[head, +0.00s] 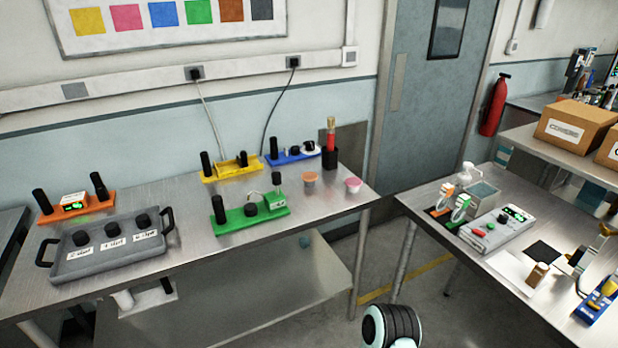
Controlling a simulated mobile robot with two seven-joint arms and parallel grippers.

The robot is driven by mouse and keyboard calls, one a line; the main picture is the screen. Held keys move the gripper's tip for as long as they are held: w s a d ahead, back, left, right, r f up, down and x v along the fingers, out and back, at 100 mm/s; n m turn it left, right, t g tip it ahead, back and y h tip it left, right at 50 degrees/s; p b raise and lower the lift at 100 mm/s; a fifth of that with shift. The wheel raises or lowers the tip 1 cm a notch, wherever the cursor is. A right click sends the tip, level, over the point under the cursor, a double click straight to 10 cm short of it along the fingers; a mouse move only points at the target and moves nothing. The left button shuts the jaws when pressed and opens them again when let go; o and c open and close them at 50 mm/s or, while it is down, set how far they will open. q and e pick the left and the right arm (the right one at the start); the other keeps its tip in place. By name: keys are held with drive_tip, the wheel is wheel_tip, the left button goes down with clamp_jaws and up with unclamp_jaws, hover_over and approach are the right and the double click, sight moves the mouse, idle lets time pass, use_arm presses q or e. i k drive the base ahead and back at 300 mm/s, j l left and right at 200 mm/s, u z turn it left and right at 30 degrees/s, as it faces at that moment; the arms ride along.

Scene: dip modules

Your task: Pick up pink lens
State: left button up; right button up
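A small round pink piece (353,185), which looks like the pink lens, sits near the right end of the left steel table (330,222). It seems to rest on a small pale cup or holder; I cannot tell which. A similar orange-brown round piece (311,178) stands just left of it, apart from it. Neither of my grippers shows in the head view. A black ribbed part with a pale tip at the bottom edge looks like my own arm, well away from the pink piece.
A black holder with a red-handled brush (331,145) stands behind the pink piece. Green (250,215), yellow (232,167), blue (292,154) and orange (75,205) modules and a grey tray (105,262) share the table. A floor gap separates the right table (470,240).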

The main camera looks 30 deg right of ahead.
sight(350, 182)
drive_tip(key=z, duration=1.25)
drive_tip(key=i+l+u, duration=0.15)
drive_tip(key=i+j, duration=0.05)
